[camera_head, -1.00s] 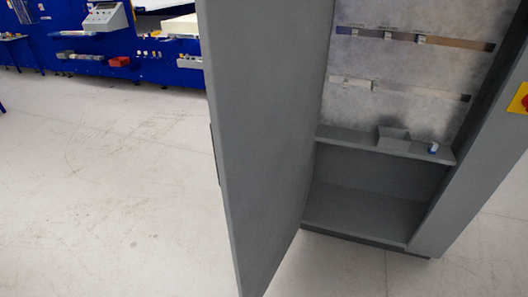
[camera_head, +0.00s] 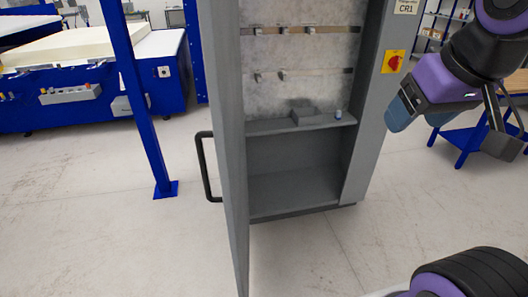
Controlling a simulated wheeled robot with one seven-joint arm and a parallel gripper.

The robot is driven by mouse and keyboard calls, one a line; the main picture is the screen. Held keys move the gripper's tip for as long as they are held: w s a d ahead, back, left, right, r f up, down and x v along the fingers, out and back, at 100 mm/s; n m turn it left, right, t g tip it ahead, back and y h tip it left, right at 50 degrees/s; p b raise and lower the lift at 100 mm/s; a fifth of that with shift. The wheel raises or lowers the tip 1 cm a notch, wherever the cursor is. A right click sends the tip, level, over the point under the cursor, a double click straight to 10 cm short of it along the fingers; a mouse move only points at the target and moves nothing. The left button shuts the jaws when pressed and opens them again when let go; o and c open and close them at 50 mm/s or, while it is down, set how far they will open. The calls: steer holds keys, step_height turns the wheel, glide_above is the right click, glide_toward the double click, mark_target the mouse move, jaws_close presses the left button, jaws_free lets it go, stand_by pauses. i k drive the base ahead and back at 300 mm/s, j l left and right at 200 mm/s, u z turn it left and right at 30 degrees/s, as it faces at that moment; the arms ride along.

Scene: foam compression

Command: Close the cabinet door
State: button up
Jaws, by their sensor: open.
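The grey cabinet (camera_head: 368,105) stands in the middle of the head view with its front open. Its door (camera_head: 235,150) is swung wide open towards me and shows nearly edge-on. A black handle (camera_head: 206,168) sticks out on the door's left, outer face. Inside are a mounting plate with rails, a shelf and an empty lower bay. My gripper (camera_head: 455,118) hangs open and empty at the upper right, to the right of the cabinet and apart from the door and handle.
A red switch on a yellow plate (camera_head: 394,62) is on the cabinet's right front. A blue post (camera_head: 145,110) stands left of the door. A blue machine with a foam block (camera_head: 65,47) is at the back left. A blue table (camera_head: 470,130) is behind my gripper. The floor in front is clear.

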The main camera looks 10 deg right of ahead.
mark_target(219, 21)
steer(key=i+j+z, duration=0.1)
steer(key=j, duration=0.35)
steer(key=i+j, duration=0.1)
steer(key=j, duration=0.35)
steer(key=i+j+z, duration=0.15)
steer(key=j, duration=0.35)
steer(key=k+j+z, duration=0.1)
steer(key=j+z, duration=0.15)
steer(key=j, duration=0.25)
steer(key=j+u, duration=0.2)
steer(key=u, duration=0.2)
steer(key=k, duration=0.05)
